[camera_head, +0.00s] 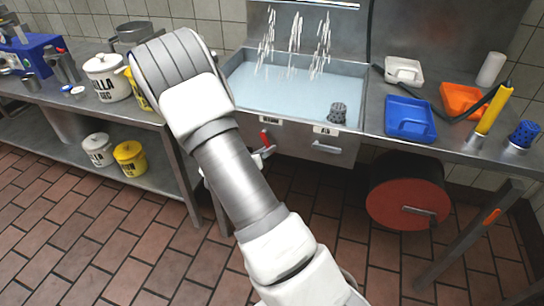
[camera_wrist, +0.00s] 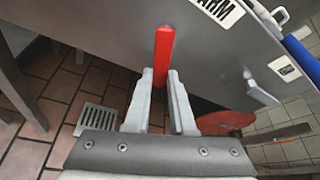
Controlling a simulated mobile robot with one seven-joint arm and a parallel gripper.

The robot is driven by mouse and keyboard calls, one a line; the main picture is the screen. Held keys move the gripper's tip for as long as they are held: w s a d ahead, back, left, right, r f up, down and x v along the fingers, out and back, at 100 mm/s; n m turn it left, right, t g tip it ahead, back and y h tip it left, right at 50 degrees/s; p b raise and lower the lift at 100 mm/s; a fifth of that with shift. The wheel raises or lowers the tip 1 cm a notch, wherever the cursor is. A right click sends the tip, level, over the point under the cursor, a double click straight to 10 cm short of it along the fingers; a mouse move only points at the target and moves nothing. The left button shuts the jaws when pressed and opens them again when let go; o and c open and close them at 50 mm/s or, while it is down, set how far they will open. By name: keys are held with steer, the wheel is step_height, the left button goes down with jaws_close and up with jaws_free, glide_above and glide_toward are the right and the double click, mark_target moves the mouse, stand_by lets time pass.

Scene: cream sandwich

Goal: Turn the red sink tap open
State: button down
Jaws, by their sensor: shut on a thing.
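The red tap handle (camera_wrist: 164,50) stands out in front of the grey sink front in the wrist view. In the head view the red tap handle (camera_head: 265,138) shows small, just under the left label on the sink front. My gripper (camera_wrist: 161,80) is shut on the red tap handle, with one finger on each side of its near end. In the head view my gripper (camera_head: 264,155) is partly hidden behind my arm. A second lever (camera_head: 326,148), grey, sits to the right, and it also shows in the wrist view (camera_wrist: 260,92).
The sink basin (camera_head: 250,90) holds pale water with a dark perforated cup (camera_head: 338,112), and white streams fall above it. Blue (camera_head: 410,118) and orange (camera_head: 462,98) trays lie right. A shelf table (camera_head: 150,175) stands left.

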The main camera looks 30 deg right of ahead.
steer(key=m+b, duration=0.1)
steer(key=w+a+m+t+y+b, duration=0.1)
steer(key=b, duration=0.1)
steer(key=shift+f+m+b, duration=0.3)
steer(key=shift+y, duration=0.3)
steer(key=c, duration=0.8)
jaws_free()
steer(key=shift+r, duration=0.1)
steer(key=shift+o, duration=0.2)
steer(key=p+v, duration=0.4)
steer(key=v, duration=1.3)
steer(key=shift+s, duration=0.25)
